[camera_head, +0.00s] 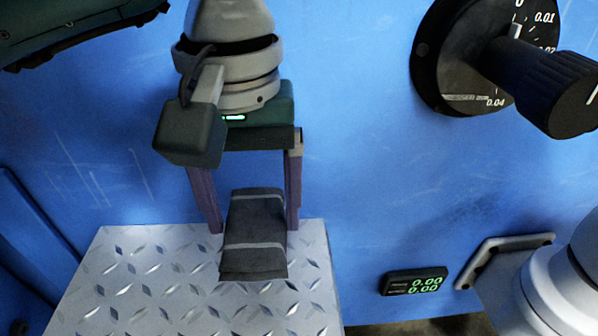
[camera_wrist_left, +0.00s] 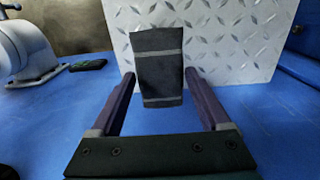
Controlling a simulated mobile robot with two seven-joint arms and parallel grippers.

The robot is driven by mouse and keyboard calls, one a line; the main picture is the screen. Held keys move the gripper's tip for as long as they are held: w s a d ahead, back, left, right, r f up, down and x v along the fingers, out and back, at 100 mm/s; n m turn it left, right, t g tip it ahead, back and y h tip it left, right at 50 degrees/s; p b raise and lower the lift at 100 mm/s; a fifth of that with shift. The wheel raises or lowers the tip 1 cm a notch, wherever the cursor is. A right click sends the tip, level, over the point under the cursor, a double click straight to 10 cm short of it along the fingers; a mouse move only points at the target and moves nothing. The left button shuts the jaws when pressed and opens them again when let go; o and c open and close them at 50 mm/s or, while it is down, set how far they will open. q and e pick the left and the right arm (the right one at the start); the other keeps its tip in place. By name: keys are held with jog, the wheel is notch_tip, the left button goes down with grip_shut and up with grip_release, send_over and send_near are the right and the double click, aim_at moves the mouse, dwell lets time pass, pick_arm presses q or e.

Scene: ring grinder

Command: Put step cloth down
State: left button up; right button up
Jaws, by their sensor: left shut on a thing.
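The step cloth (camera_head: 256,232) is a dark grey folded strip with two light stripes. My left gripper (camera_head: 254,226) comes down from the top with its purple fingers on either side of the cloth and is shut on it. In the left wrist view the cloth (camera_wrist_left: 159,75) sits between the fingertips (camera_wrist_left: 160,76), with the metal plate behind it. The cloth is over the silver diamond-plate step (camera_head: 120,285); whether it touches the step I cannot tell. My right gripper is in neither view.
A blue scratched panel (camera_head: 350,150) stands close behind the gripper. A black dial with a large knob (camera_head: 560,95) sticks out at the upper right. A small digital readout (camera_head: 414,281) and a white rounded part (camera_head: 565,285) are at the lower right. The step's left side is clear.

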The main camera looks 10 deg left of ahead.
aim_at(255, 219)
pick_arm(q)
notch_tip(255, 219, down, 3)
jog(key=shift+f+b, duration=0.15)
jog(key=shift+b, duration=0.25)
notch_tip(255, 219, down, 4)
jog(key=shift+f+b, duration=0.1)
jog(key=shift+b, duration=0.85)
jog(key=shift+w+f, duration=0.1)
jog(key=o, duration=1)
notch_tip(255, 219, up, 11)
jog(key=p, duration=0.4)
jog(key=shift+r+p, duration=0.2)
jog(key=shift+p, duration=0.2)
jog(key=shift+r, duration=0.5)
